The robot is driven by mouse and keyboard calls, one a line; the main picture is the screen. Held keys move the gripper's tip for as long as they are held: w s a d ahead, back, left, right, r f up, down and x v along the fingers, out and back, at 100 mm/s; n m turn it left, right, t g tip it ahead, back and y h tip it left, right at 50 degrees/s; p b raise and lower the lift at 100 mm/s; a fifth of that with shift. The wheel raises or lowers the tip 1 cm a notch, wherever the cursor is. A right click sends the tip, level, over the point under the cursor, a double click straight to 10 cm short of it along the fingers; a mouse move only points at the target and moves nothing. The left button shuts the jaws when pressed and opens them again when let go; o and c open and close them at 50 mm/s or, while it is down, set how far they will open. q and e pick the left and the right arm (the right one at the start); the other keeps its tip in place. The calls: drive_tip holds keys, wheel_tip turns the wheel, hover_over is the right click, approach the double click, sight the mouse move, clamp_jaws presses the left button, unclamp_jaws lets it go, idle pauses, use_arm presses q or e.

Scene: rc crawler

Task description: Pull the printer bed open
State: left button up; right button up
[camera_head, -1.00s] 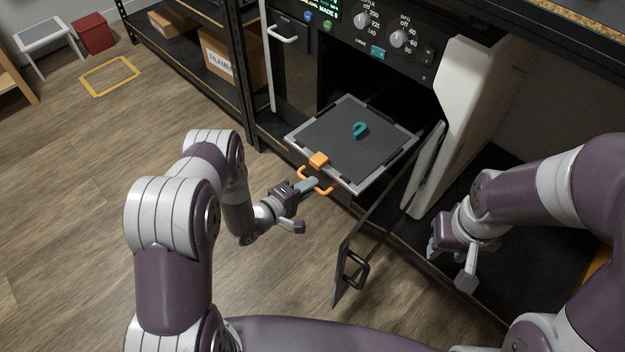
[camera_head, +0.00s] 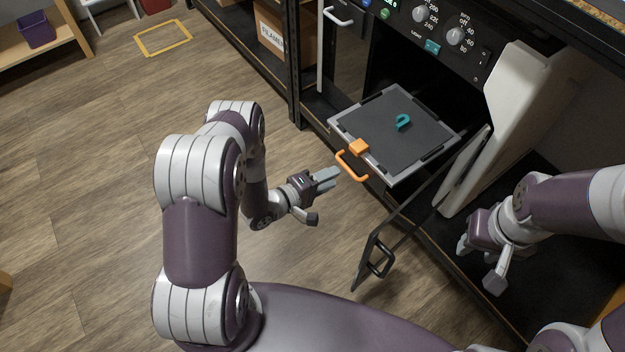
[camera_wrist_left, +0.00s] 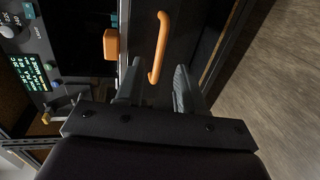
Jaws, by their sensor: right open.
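The printer bed (camera_head: 383,139), a dark plate with a light grey frame, sticks out of the open printer (camera_head: 478,70). A small teal part (camera_head: 403,122) lies on it. An orange block and orange handle (camera_head: 352,171) are at its front edge.
The printer's dark glass door (camera_head: 400,222) hangs open to the right of the bed, with a black handle (camera_head: 381,259). A shelf with a cardboard box (camera_head: 272,35) stands left of the printer. The wooden floor in front is clear.

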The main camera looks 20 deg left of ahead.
use_arm(q)
drive_tip(key=p+v, duration=0.1)
drive_tip(key=v, duration=0.6)
drive_tip(key=shift+p, duration=0.35)
use_arm(e)
wheel_tip(320, 180, up, 3)
drive_tip(key=shift+f, duration=0.15)
use_arm(q)
drive_tip(key=shift+a, duration=0.1)
